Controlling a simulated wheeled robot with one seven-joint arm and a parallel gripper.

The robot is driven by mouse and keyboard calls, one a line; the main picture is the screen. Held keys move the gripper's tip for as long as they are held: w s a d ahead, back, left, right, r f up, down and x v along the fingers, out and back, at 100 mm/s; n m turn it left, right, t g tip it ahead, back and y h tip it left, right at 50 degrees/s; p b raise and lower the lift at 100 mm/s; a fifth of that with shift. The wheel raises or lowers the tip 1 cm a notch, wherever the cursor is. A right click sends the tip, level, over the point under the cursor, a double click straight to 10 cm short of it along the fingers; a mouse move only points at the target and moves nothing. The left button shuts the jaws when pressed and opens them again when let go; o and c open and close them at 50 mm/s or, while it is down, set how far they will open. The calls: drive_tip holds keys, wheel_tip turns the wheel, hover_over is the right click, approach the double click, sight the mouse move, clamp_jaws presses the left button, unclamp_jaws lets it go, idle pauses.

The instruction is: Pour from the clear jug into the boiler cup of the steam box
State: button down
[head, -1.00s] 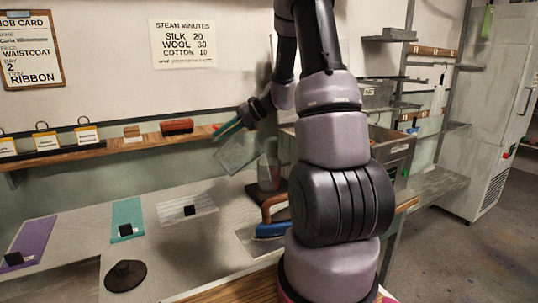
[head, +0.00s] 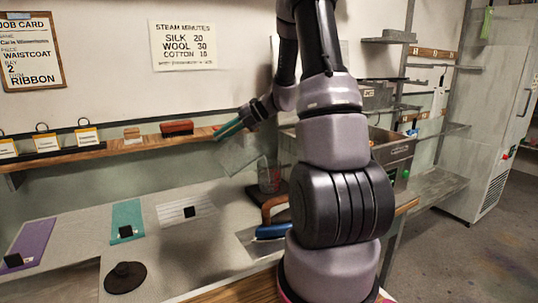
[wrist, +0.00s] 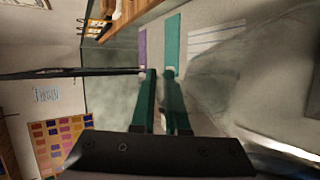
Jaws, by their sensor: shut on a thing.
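My gripper (head: 229,130) has its teal fingers shut on the clear jug (head: 239,157), which hangs tilted above the bench. The jug also shows as a blurred, see-through shape right of the fingers in the wrist view (wrist: 225,75). A clear cup with red marks (head: 270,178) stands on the bench, lower and to the right of the jug, apart from it in the picture. I cannot tell if it is the boiler cup. A metal box (head: 397,148), perhaps the steam box, is partly hidden behind my arm. No stream of liquid is clear.
A blue iron with a brown handle (head: 273,231) rests in front of the clear cup. Purple (head: 32,243), teal (head: 126,220) and pale striped (head: 187,210) strips lie at left with dark weights. A wall shelf (head: 100,150) runs behind the gripper.

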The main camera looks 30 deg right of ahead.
sight(216, 153)
drive_tip(key=shift+d+r+y+b, duration=0.2)
drive_tip(key=shift+r+y+b, duration=0.1)
drive_tip(key=shift+r+b, duration=0.05)
idle(0.9)
drive_tip(key=shift+d+y+b, duration=0.3)
drive_tip(key=shift+d+b, duration=0.05)
drive_tip(key=shift+b, duration=0.2)
idle(1.5)
